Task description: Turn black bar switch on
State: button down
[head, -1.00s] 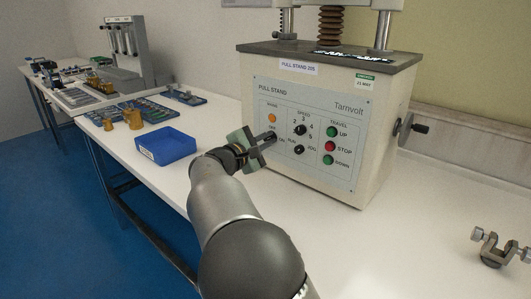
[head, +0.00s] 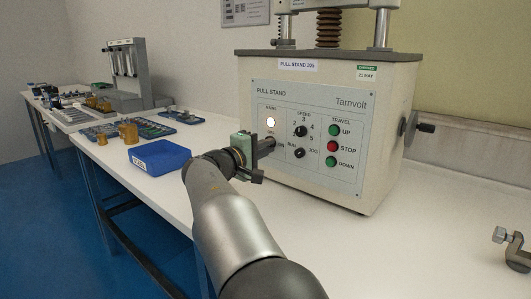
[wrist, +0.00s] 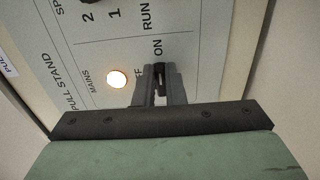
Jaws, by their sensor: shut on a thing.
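The black bar switch (wrist: 160,72) is on the front panel of the pull stand (head: 330,95), below the mains lamp and by the OFF/ON labels. In the wrist view it shows as a dark piece between my fingertips. My gripper (wrist: 160,84) is shut on it; in the head view my gripper (head: 268,145) covers the switch. The mains lamp (head: 271,122) glows bright white, and it also shows lit in the wrist view (wrist: 117,78).
Right of my gripper are the speed knob (head: 300,131), the run/jog knob (head: 299,153) and the green and red travel buttons (head: 332,146). A blue bin (head: 160,158) stands on the bench at left. A metal clamp (head: 515,250) lies at far right.

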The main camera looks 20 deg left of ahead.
dwell(0.4)
jog(key=c, duration=1.5)
grip_release()
jog(key=shift+s, duration=0.1)
jog(key=p+v, duration=0.3)
jog(key=v, duration=1.4)
jog(key=shift+s+a+f, duration=0.1)
jog(key=shift+s, duration=0.05)
